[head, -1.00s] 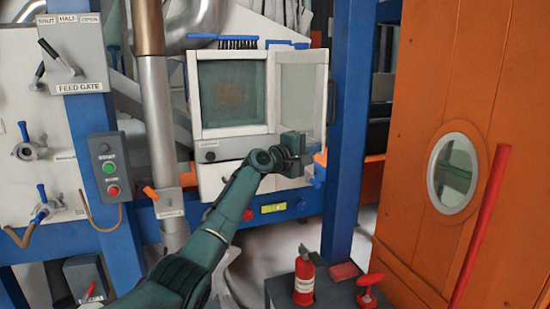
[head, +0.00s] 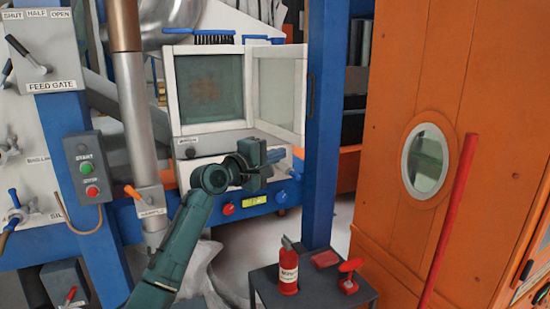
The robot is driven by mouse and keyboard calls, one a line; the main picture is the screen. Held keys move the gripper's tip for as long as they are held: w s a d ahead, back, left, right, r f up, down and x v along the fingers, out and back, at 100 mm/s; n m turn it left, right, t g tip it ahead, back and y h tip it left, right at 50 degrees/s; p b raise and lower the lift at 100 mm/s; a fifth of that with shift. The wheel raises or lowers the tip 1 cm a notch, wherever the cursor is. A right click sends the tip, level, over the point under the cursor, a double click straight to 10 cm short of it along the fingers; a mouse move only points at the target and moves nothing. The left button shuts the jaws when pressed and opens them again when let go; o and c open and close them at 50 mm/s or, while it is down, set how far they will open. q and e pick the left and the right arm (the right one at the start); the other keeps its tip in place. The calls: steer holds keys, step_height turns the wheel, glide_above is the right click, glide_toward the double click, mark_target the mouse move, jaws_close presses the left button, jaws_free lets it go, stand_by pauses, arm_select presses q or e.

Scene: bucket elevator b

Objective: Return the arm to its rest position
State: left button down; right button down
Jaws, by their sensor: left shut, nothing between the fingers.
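My left arm, dark green, comes up from the bottom left in the head view. My left gripper (head: 283,158) is at its end, in front of the lower part of the white windowed cabinet (head: 222,141). The fingers are shut with nothing between them. They point to the right, and a blue part lies close to them in the picture; I cannot tell whether they touch. My right gripper is not in view.
A blue post (head: 323,130) stands right of my gripper. A small dark table (head: 328,290) below holds a red extinguisher (head: 288,272). A large orange cabinet (head: 450,80) fills the right. The start-stop box (head: 88,166) and sampler pipe (head: 138,130) are at left.

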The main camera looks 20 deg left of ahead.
arm_select(q)
steer(key=s+d+f+m+g+y, duration=0.1)
steer(key=s+d+f+m, duration=0.3)
steer(key=f, duration=0.6)
steer(key=s+a+f+m+g+y, duration=0.1)
steer(key=s+f, duration=0.5)
steer(key=f, duration=0.4)
steer(key=s+d+f+m+g+y, duration=0.1)
steer(key=s+d+f+m, duration=0.3)
steer(key=f, duration=0.6)
steer(key=s+f+m+g, duration=0.1)
steer(key=s+f+m, duration=0.2)
steer(key=s, duration=0.9)
steer(key=s+d+f+m+g, duration=0.1)
steer(key=s+f+m, duration=0.3)
steer(key=s+f, duration=0.4)
steer(key=s+g, duration=0.1)
steer(key=s, duration=0.4)
steer(key=shift+d+f+y, duration=0.15)
steer(key=shift+d+y, duration=0.15)
steer(key=shift+y, duration=0.1)
